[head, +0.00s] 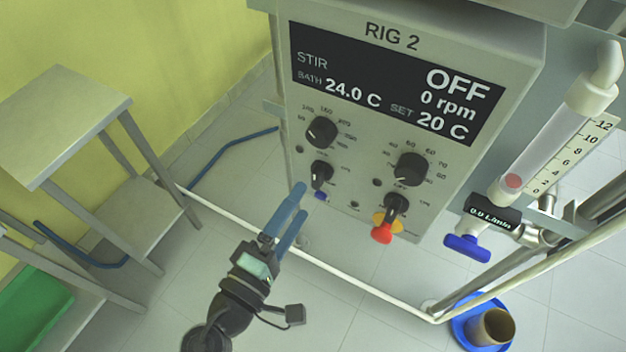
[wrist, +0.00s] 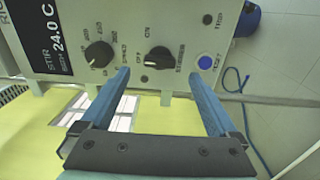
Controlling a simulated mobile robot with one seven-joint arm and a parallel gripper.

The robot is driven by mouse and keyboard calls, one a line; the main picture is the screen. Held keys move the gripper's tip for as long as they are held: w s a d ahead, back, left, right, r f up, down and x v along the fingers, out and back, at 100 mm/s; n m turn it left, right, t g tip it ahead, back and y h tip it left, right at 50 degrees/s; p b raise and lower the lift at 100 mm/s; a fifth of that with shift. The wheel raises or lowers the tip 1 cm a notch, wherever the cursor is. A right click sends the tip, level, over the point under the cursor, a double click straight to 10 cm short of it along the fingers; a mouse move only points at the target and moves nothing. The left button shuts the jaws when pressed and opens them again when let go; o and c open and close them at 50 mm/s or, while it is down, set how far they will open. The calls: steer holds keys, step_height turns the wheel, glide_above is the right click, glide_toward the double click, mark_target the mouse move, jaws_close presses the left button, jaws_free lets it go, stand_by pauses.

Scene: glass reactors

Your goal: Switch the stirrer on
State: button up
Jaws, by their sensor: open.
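The RIG 2 control box (head: 275,75) has a dark display (head: 398,82) reading STIR, OFF, 0 rpm, BATH 24.0 C, SET 20 C. The black OFF/ON stirrer switch (wrist: 158,61) is on its left part, and shows in the head view (head: 321,176) below the upper-left dial (head: 321,131). In the wrist view that dial (wrist: 98,55) is left of the switch. My gripper (head: 301,200) is open and empty, just below and left of the switch in the head view. In the wrist view its blue fingertips (wrist: 159,73) straddle the switch's position, seemingly without touching it.
A blue RESET button (wrist: 205,62) is close to the right finger in the wrist view. Another dial (head: 411,169) and a red-and-yellow switch (head: 386,228) are on the box's right part. A flow tube (head: 545,140) with a blue valve (head: 467,247) stands farther right. A white rail (head: 340,274) runs below the box.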

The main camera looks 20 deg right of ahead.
mark_target(315, 182)
steer(key=x, duration=0.6)
